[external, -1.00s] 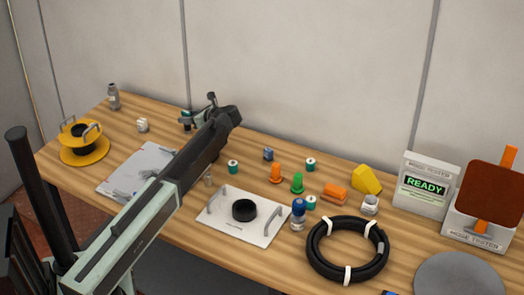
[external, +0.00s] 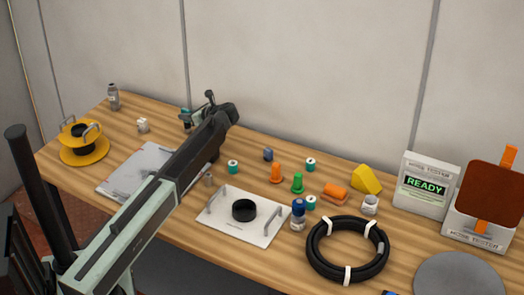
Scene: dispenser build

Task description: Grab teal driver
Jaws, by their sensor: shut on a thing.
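My gripper (external: 191,121) is at the far end of my arm, over the back of the wooden table near the wall. It is shut on the teal driver (external: 186,113), of which only a small teal and dark part shows beside the gripper. My arm and wrist hide the rest of the driver and most of the fingers. I cannot tell how far the driver is above the table.
A yellow spool (external: 84,143) and a grey bottle (external: 113,97) stand at the left. A plate with handles (external: 236,227), orange and green pieces, small teal-banded cylinders, a black hose coil (external: 347,250) and a tester reading READY (external: 426,185) fill the right.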

